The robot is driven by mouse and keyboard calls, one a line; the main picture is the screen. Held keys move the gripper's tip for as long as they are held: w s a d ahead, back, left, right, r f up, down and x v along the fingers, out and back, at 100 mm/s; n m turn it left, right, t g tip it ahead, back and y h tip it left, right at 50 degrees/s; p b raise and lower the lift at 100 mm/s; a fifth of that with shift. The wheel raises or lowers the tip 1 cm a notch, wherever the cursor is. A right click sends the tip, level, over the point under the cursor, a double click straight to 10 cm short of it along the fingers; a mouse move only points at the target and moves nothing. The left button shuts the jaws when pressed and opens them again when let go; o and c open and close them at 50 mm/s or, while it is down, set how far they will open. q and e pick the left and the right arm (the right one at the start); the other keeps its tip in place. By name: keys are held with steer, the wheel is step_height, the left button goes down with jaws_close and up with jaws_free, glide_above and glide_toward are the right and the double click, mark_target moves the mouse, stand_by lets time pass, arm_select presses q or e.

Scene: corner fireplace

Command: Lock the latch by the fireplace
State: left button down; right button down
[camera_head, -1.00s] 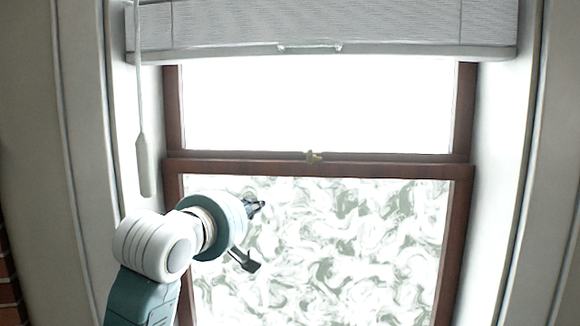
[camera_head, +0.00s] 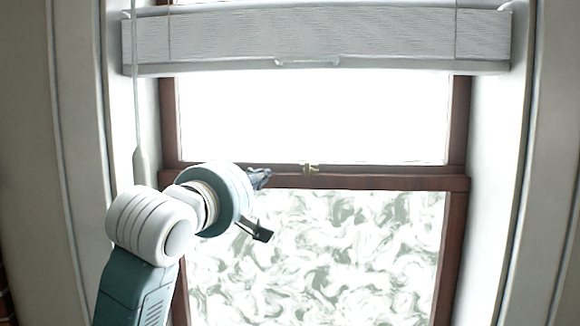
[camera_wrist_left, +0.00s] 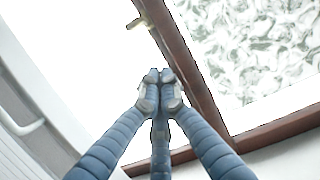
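The latch (camera_head: 310,169) is a small brass piece on the middle rail of the brown-framed window. In the left wrist view the latch (camera_wrist_left: 140,20) shows near the top edge, beyond the fingertips and slightly left of them. My left gripper (camera_head: 260,178) is to the left of the latch, close to the rail's height and apart from the latch. In the left wrist view its blue fingers (camera_wrist_left: 160,78) come together at the tips with nothing visible between them. My right gripper is not in view.
A grey blind (camera_head: 310,40) hangs across the upper window, with its cord (camera_head: 138,90) at the left. The lower pane (camera_head: 340,250) is patterned. The brown middle rail (camera_head: 400,182) runs across the window. Pale window sides flank it.

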arm_select(q)
steer(key=w+d+p, duration=0.4)
steer(key=w+d, duration=0.1)
steer(key=d, duration=0.1)
steer(key=shift+a, duration=0.1)
stand_by(0.4)
